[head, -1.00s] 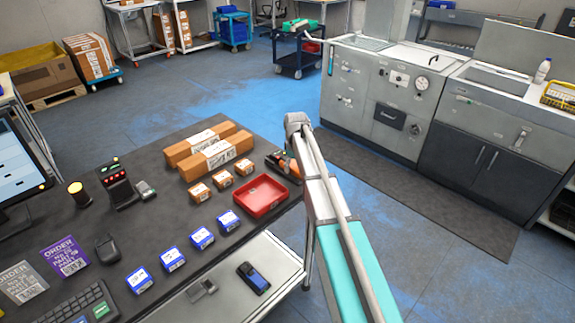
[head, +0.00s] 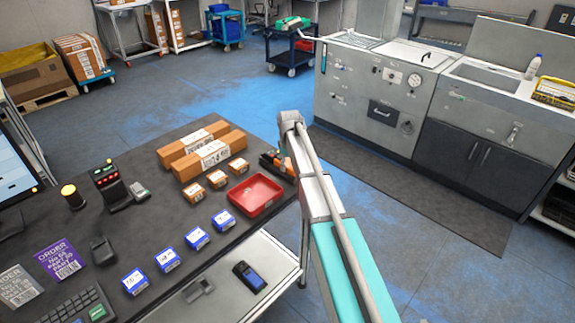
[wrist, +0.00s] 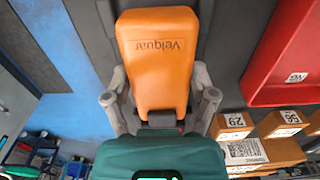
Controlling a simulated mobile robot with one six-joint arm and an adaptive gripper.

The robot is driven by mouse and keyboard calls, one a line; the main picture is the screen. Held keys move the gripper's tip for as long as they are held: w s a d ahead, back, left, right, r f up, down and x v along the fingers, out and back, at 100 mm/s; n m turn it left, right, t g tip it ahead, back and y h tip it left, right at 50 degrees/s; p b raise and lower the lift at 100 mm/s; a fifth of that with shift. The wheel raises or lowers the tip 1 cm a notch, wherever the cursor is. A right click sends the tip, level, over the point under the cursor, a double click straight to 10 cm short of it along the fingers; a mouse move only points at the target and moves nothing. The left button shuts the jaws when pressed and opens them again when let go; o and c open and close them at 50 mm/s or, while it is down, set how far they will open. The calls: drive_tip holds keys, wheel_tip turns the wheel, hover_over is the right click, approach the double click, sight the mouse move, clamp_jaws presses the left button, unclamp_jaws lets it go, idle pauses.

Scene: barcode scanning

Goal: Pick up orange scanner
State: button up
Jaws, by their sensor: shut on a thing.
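The orange scanner (wrist: 155,62) fills the middle of the wrist view, with dark lettering on its orange body. My gripper (wrist: 160,103) has one grey finger on each side of the scanner and is shut on it. In the head view, a small part of the orange scanner (head: 286,165) shows at the table's right edge, beside my arm. My arm hides most of the gripper there.
A red tray (head: 255,194) lies close by on the dark table (head: 150,222). Small orange-brown boxes (head: 217,179), two long cartons (head: 207,154) and several blue boxes (head: 197,236) are also there. Open floor (head: 240,95) lies beyond the table.

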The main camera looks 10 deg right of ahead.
drive_tip(key=shift+r+p, duration=1.15)
drive_tip(key=shift+r, duration=0.15)
drive_tip(key=s+a+r+p, duration=0.1)
drive_tip(key=s+r+p, duration=0.9)
drive_tip(key=s, duration=0.4)
drive_tip(key=shift+a, duration=0.2)
drive_tip(key=shift+f+b, duration=0.75)
drive_tip(key=shift+f, duration=0.05)
